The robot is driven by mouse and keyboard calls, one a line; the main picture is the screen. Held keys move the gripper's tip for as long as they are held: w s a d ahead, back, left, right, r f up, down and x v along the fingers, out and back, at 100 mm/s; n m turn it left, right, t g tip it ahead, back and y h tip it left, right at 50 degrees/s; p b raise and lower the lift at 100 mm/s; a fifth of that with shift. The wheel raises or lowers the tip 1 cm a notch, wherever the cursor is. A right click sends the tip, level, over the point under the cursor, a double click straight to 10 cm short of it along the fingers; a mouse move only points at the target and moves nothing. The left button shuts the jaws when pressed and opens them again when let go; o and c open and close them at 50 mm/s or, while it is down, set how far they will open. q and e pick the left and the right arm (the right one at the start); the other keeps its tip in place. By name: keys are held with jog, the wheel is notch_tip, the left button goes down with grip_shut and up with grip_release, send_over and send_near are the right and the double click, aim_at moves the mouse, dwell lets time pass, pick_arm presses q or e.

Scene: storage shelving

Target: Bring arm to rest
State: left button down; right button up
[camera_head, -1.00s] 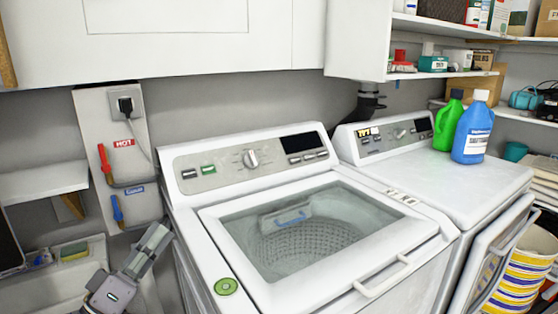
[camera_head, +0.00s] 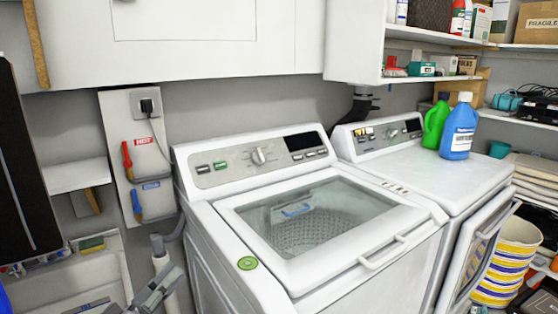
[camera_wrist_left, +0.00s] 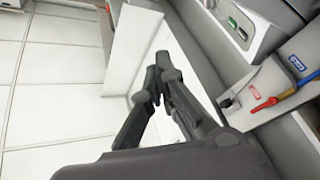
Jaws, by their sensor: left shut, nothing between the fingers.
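My left gripper (camera_head: 160,287) is low at the bottom left of the head view, to the left of the washer (camera_head: 213,218) and clear of it. Its fingers are together and hold nothing. In the left wrist view the dark fingers of the left gripper (camera_wrist_left: 158,68) reach up from the bottom, with pale tiles and a white panel behind them. My right gripper is in neither view.
The washer has a closed glass lid. A dryer (camera_head: 445,180) stands to its right, with green (camera_head: 435,122) and blue (camera_head: 459,128) bottles on top. A wall box with red and blue valve handles (camera_head: 137,200) is above my gripper. A striped basket (camera_head: 507,262) stands at right.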

pick_arm(q)
jog(key=s+d+f+m+g+y, duration=0.1)
jog(key=s+d+f+g+y, duration=0.25)
jog(key=f, duration=0.65)
jog(key=s+f+m+g+y, duration=0.2)
jog(key=s+f+g+y, duration=0.15)
jog(key=s+f, duration=0.45)
jog(key=s+a+f+m+g+y, duration=0.1)
jog(key=s+a+f+g+y, duration=0.25)
jog(key=s+f+g, duration=0.7)
jog(key=s+f+t+p, duration=0.1)
jog(key=s+f, duration=0.2)
jog(key=f, duration=0.9)
jog(key=s+f+p, duration=0.1)
jog(key=s+f, duration=0.2)
jog(key=f, duration=0.9)
jog(key=s+a+f+p, duration=0.2)
jog(key=s+a+f, duration=0.1)
jog(key=s+f, duration=1)
jog(key=s+g, duration=0.1)
jog(key=s, duration=0.2)
jog(key=shift+s+f, duration=0.35)
jog(key=shift+s, duration=0.05)
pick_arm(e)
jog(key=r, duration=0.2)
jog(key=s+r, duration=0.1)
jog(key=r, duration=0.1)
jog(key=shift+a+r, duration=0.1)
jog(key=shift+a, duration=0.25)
